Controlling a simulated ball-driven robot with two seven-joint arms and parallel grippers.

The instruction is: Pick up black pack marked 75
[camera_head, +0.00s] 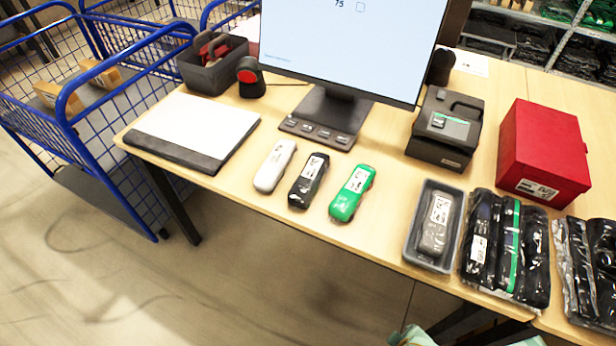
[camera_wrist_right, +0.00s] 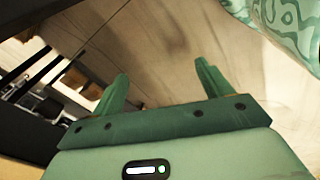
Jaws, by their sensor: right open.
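A black pack (camera_head: 308,180) with a white label lies on the table between a white pack (camera_head: 275,166) and a green pack (camera_head: 352,194). The label print is too small to read. More black packs (camera_head: 483,245) in clear wrap lie right of the tray. My right gripper (camera_wrist_right: 162,78) is open and empty in the right wrist view, with floor beyond its fingers. My left gripper is not in view.
A monitor (camera_head: 350,45) showing "75" stands at the back. A black device (camera_head: 446,130) and a red box (camera_head: 545,150) stand at right. A white-topped pad (camera_head: 200,125) lies at left, beside blue wire carts (camera_head: 120,85). The table between green pack and tray is clear.

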